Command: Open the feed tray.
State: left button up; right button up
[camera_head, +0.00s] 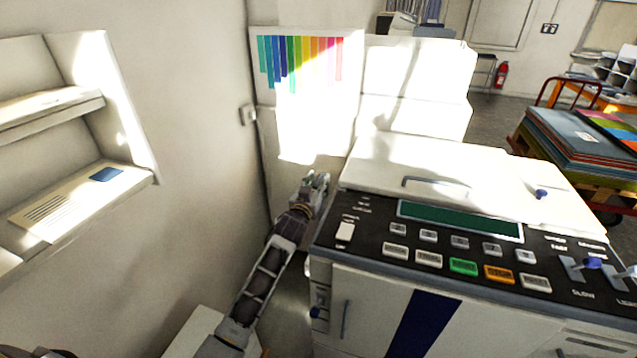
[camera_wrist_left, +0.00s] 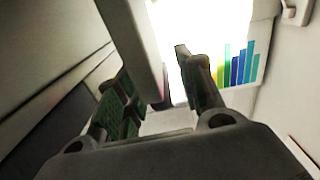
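The white duplicating machine (camera_head: 440,165) has a dark control panel and a closed lid with a handle. My left gripper (camera_head: 317,182) is at the machine's left side, beside its upper edge. In the left wrist view the gripper (camera_wrist_left: 158,88) has its two fingers apart, with a pale flat panel (camera_wrist_left: 138,45) between them. This panel may be the feed tray, seen edge-on. A bright gap shows between it and the right finger; contact with the left finger cannot be told. In the head view the tray cannot be clearly made out. My right gripper is not in view.
A wall with shelves (camera_head: 75,112) stands at the left, leaving a narrow gap beside the machine. A colour chart (camera_head: 300,62) hangs behind. A cart with coloured boards (camera_head: 570,135) stands at the right. A white surface (camera_head: 200,330) lies low under my left arm.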

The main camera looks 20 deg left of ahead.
pick_arm(q)
jog(key=shift+w, duration=0.4)
grip_shut()
